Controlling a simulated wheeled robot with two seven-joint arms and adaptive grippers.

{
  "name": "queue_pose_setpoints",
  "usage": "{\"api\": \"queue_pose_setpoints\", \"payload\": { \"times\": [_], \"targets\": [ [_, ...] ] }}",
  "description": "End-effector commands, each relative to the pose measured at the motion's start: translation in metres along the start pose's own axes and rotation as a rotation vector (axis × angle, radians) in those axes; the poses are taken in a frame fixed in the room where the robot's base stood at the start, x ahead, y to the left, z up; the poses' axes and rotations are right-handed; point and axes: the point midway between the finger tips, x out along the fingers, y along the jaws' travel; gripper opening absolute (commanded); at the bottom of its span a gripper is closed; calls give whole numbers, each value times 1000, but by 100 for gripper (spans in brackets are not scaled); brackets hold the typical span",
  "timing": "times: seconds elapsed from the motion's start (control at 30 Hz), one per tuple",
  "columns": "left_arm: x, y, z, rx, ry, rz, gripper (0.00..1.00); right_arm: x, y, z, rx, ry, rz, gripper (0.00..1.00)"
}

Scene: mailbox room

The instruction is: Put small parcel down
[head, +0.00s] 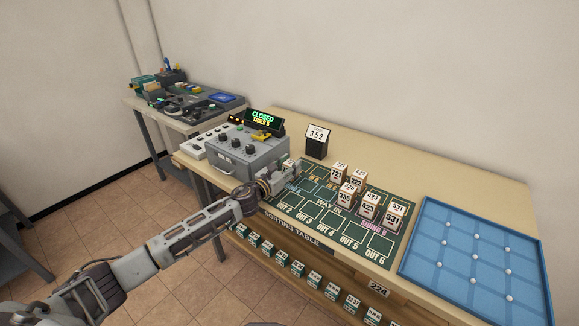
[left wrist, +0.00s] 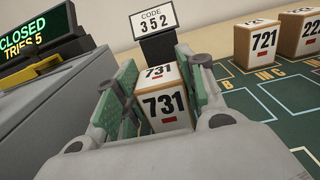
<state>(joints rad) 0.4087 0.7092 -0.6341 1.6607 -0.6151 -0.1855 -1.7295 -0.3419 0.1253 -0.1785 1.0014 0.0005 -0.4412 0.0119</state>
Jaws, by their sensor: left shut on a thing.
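The small parcel (left wrist: 164,103), a box with a white face and brown sides marked 731, is between the green-padded fingers of my left gripper (left wrist: 164,88) in the left wrist view. The gripper is shut on it. In the head view my left gripper (head: 284,181) is low over the left end of the green sorting mat (head: 325,223), just right of the grey lock box (head: 247,152). The parcel is mostly hidden there by the gripper. I cannot tell whether its underside touches the mat. My right gripper is out of view.
Several numbered parcels stand on the mat's middle and right, including 721 (head: 337,171) and 531 (head: 396,214). A black sign (head: 317,141) reading 352 stands behind. The display (head: 263,121) reads CLOSED, TRIES 5. A blue tray (head: 410,264) lies at the right. The front OUT squares look empty.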

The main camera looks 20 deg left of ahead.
Motion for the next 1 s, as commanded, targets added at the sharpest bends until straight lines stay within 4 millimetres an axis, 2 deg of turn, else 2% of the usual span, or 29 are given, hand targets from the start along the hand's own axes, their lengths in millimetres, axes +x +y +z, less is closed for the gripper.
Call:
{"api": "queue_pose_setpoints", "payload": {
  "times": [0.1,0.13,0.3,0.8,1.0],
  "targets": [
    [0,0,-2,0,0,0,14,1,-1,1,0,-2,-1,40],
    [0,0,-2,0,0,0,42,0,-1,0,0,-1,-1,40],
    [0,0,-2,0,1,0,61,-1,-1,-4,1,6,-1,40],
    [0,0,2,0,0,0,61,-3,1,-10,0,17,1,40],
    [-12,0,0,0,2,0,61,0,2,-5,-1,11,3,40]
  ]
}}
